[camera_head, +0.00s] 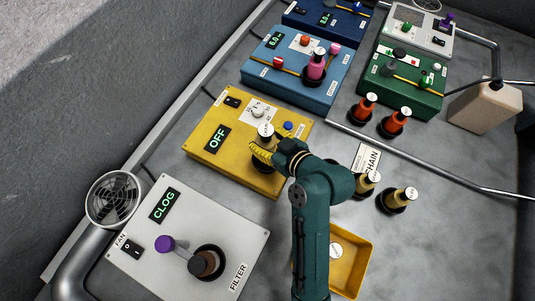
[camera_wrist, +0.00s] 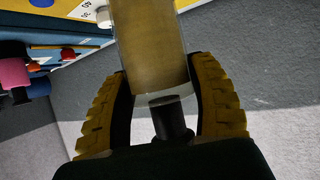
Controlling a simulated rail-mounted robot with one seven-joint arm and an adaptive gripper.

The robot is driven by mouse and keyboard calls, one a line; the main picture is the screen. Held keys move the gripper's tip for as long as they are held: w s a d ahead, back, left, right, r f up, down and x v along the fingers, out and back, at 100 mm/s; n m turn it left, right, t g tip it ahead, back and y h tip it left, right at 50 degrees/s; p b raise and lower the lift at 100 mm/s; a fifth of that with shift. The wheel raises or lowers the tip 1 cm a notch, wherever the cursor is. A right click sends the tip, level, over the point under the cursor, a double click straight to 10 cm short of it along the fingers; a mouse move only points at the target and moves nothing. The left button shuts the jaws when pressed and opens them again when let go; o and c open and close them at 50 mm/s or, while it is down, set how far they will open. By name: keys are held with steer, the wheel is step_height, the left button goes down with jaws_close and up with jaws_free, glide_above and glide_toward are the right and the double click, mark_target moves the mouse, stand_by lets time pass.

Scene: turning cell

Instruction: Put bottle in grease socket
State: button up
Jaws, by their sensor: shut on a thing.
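A bottle with yellow-brown contents (camera_wrist: 150,45) is between my gripper's two yellow ribbed fingers (camera_wrist: 162,90) in the wrist view. In the head view my gripper (camera_head: 262,155) is shut on this bottle (camera_head: 265,131), whose white-topped cap shows above the fingers. The bottle is over the front right part of the yellow box (camera_head: 215,162), which has a display reading OFF. A dark round rim shows just below the fingers there. My gripper hides the bottle's foot, so I cannot tell whether it is seated. No label reading grease is legible.
Two similar yellowish bottles (camera_head: 398,198) stand right of my arm. Two orange bottles (camera_head: 396,121) stand farther back. A pink bottle (camera_head: 316,67) is in the blue box (camera_head: 262,62). The white filter box (camera_head: 150,250) reads CLOG. An orange tray (camera_head: 352,262) lies beside my arm.

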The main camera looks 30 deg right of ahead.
step_height(320, 180, down, 7)
steer(key=shift+r+b, duration=0.1)
steer(key=shift+b, duration=0.65)
steer(key=shift+d, duration=0.1)
steer(key=o, duration=0.8)
steer(key=shift+f, duration=0.35)
steer(key=o, duration=0.4)
steer(key=shift+o, duration=0.2)
steer(key=shift+r, duration=0.1)
